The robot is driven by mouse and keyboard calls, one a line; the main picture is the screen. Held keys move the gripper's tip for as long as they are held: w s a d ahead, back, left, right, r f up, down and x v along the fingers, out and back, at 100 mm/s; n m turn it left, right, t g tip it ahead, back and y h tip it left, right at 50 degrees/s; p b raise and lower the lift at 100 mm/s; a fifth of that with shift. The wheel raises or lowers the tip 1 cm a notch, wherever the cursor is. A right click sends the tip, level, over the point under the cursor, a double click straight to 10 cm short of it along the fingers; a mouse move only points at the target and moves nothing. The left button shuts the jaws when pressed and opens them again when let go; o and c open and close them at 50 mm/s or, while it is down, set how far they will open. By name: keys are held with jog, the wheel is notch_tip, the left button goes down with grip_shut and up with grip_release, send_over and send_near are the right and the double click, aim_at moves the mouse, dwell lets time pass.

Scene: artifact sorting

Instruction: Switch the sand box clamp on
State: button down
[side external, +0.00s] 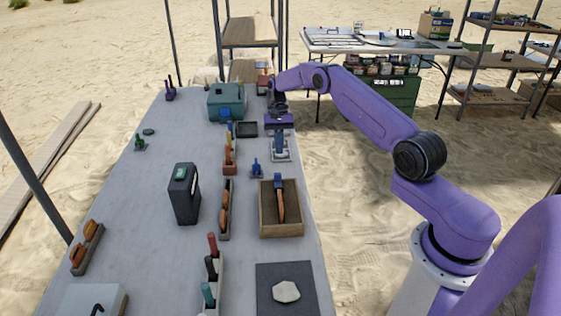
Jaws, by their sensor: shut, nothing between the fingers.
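A wooden box (266,230) with an open top stands on the grey table. A tool with an orange-brown handle (281,207) and a blue end lies in it; I cannot tell whether it lies on sand. A small blue clamp-like piece (257,169) stands on the table just behind the box. My purple gripper (279,130) is shut and empty, pointing down near the table's right edge, behind the box. A blue piece on a pale base (280,152) is directly below or in front of it; contact is unclear. Which piece is the sand box clamp is unclear.
A black canister (184,194) and a rack of tools (225,210) stand left of the box. A green case (226,101) and a dark tray (246,129) are at the back. A dark mat (272,300) with a pale stone (286,291) lies in front. The table's left middle is mostly clear.

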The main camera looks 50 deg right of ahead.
aim_at(278, 181)
jog(key=shift+s+a+f, duration=0.75)
jog(key=shift+s+a, duration=0.2)
jog(key=shift+s+a+f, duration=0.7)
jog(key=shift+s+a, duration=0.2)
jog(key=shift+s+a, duration=1)
